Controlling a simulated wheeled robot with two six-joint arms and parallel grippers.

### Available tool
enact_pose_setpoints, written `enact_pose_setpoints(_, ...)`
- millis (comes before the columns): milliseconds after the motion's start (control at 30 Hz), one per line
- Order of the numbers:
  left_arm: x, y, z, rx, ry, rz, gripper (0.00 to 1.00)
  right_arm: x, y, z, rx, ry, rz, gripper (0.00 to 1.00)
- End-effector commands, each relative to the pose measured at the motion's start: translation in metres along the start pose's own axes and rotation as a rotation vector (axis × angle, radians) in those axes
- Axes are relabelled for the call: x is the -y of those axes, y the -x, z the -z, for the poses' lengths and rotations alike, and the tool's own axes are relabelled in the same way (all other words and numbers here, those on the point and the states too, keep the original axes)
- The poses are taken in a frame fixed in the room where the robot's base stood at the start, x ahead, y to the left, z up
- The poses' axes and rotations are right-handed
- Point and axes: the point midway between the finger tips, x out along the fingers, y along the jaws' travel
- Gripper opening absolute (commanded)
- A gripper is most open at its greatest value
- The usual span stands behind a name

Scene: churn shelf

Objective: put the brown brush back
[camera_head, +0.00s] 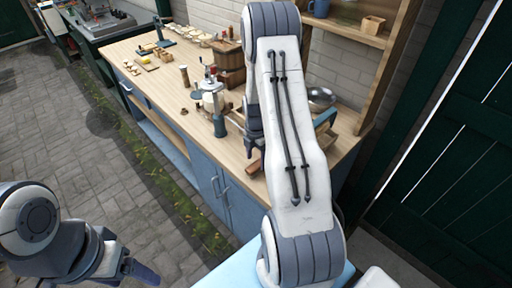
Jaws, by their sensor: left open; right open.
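No brown brush can be made out with certainty. A small brown wooden piece (256,167) shows at the front edge of the wooden counter (165,110), just below my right gripper; I cannot tell whether it is the brush or whether it touches the fingers. My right gripper (254,148) is open over the counter's front part, its fingers partly hidden by my own arm. My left gripper (135,268) is open and empty at the lower left, over the paving and away from the counter.
A white and green churn-like device (213,103) stands beside wooden boxes (229,65). A metal bowl (321,98) and a blue-handled wooden item (326,122) lie right of my arm. A wall shelf (345,29) holds a small wooden pot (373,24). The counter's left front is fairly clear.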

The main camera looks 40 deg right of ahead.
Motion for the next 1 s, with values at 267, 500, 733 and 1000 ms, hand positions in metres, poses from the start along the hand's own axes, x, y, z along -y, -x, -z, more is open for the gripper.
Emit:
enact_pose_setpoints(267, 0.001, -0.017, -0.001, 0.000, -0.001, 0.000, 0.75, -0.001, 0.057, 0.000, 0.003, 0.001, -0.005, 0.74)
enact_pose_setpoints(500, 0.001, -0.020, -0.001, 0.000, -0.001, 0.000, 0.75, 0.000, 0.081, 0.000, 0.000, 0.001, -0.001, 0.74)
enact_pose_setpoints(733, 0.001, -0.019, -0.001, 0.000, -0.001, 0.000, 0.75, -0.003, 0.087, 0.009, 0.000, -0.009, -0.002, 0.74)
enact_pose_setpoints(1000, 0.001, -0.019, -0.001, 0.000, -0.001, 0.000, 0.75, -0.009, 0.143, 0.153, -0.012, -0.259, -0.031, 0.74)
